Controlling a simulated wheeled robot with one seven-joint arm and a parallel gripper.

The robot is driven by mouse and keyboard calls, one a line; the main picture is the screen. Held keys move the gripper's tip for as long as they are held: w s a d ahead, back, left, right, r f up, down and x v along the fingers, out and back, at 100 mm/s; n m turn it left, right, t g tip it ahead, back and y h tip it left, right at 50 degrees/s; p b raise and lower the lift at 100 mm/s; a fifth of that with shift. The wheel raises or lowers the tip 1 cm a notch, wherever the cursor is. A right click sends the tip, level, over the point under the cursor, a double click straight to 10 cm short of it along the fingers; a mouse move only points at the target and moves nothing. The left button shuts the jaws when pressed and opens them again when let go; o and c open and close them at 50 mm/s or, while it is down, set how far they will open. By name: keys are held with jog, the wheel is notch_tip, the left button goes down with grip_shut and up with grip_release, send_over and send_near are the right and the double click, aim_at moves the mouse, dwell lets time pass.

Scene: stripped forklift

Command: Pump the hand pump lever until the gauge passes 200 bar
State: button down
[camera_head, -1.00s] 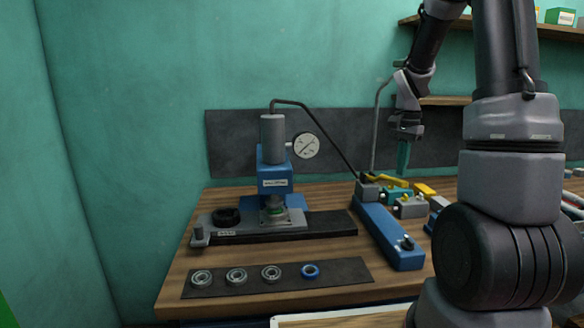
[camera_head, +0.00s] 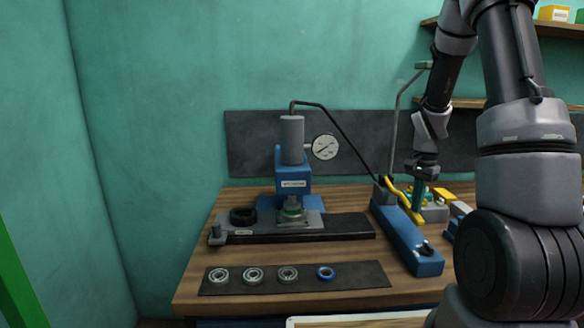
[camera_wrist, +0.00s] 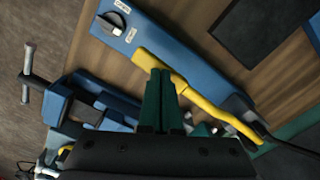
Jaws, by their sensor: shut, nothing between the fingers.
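The hand pump is a long blue body (camera_head: 408,240) at the right of the bench, with a yellow lever (camera_head: 399,193) at its rear end. The lever slopes down toward the front right. My gripper (camera_head: 419,208) points down at the lever's free end, its green fingers shut and empty. In the wrist view the fingertips (camera_wrist: 159,72) overlap the yellow grip (camera_wrist: 150,62); I cannot tell if they touch. The round white gauge (camera_head: 325,147) is beside the press's grey cylinder (camera_head: 292,140). Its needle points to the lower left; the numbers are too small to read.
A black valve knob (camera_head: 424,249) sits on the pump's front end. A dark hose (camera_head: 340,130) runs from press to pump. A grey bent rod (camera_head: 396,120) rises behind the pump. A blue vise (camera_wrist: 95,90) is beside it. Several bearing rings lie on a dark mat (camera_head: 360,276).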

notch_tip(320, 180, up, 8)
jog(key=shift+w, duration=0.15)
dwell(0.3)
jog(key=shift+f, duration=0.1)
notch_tip(320, 180, down, 8)
notch_tip(320, 180, up, 8)
dwell(1.0)
